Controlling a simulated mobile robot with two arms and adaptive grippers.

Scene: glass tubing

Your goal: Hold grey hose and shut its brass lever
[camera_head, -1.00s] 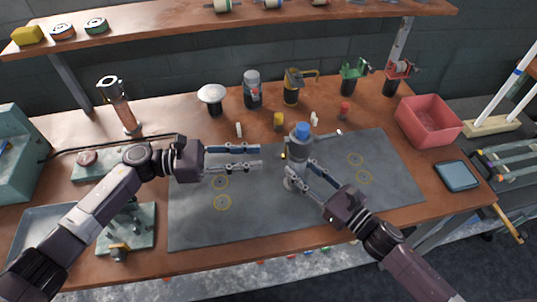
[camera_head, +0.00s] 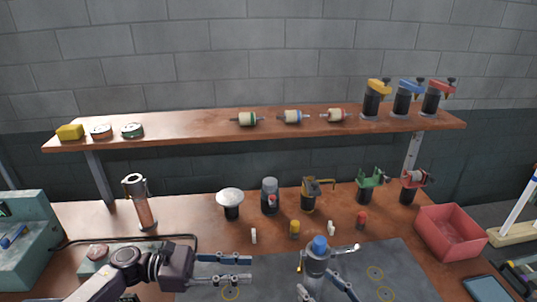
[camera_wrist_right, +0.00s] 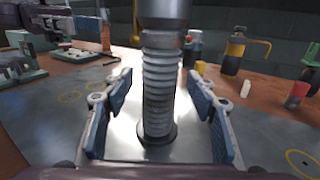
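The grey hose (camera_head: 316,268) stands upright on the dark mat (camera_head: 400,268), with a blue cap (camera_head: 319,245) on top. Its ribbed lower part (camera_wrist_right: 158,92) fills the middle of the right wrist view. The brass lever (camera_head: 299,264) sits on its left side; part of it shows in the wrist view (camera_wrist_right: 136,38). I cannot tell its exact setting. My right gripper (camera_wrist_right: 160,88) is open, its blue-padded fingers either side of the ribbed part, with visible gaps. My left gripper (camera_head: 250,269) is open and empty, pointing right, left of the hose.
Behind the mat stand a white-topped jar (camera_head: 230,202), a black pot with yellow handle (camera_head: 310,195), and small yellow (camera_head: 295,229) and red (camera_head: 362,220) pieces. A red bin (camera_head: 450,232) is at right. A shelf (camera_head: 200,126) runs above the bench.

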